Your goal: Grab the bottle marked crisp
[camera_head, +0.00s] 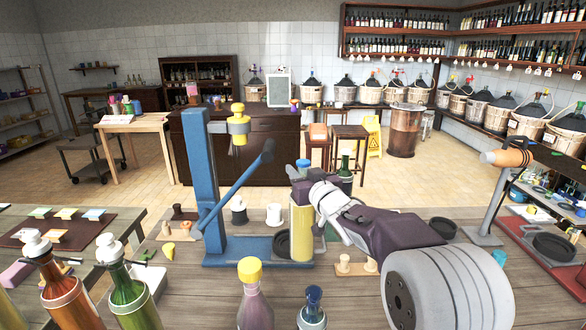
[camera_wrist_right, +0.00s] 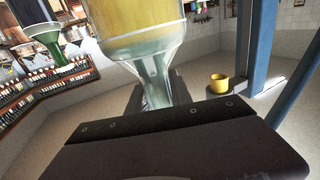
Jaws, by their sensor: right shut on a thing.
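A bottle with a wide yellow label (camera_head: 302,232) stands upright at the middle of the bench, beside the blue press. I cannot read any word on it. My right gripper (camera_head: 302,182) reaches in from the right and is shut on its neck, below a blue top. In the right wrist view the pale green glass neck (camera_wrist_right: 152,75) sits between my dark fingers, with the yellow label (camera_wrist_right: 130,38) beyond. I cannot tell whether its base touches the bench. My left gripper is not in view.
A blue press (camera_head: 205,175) with a lever stands just left of the held bottle. A dark green bottle (camera_head: 345,176) is close behind. Several bottles, including a yellow-capped one (camera_head: 254,300), line the front edge. A metal stand (camera_head: 485,205) is at right.

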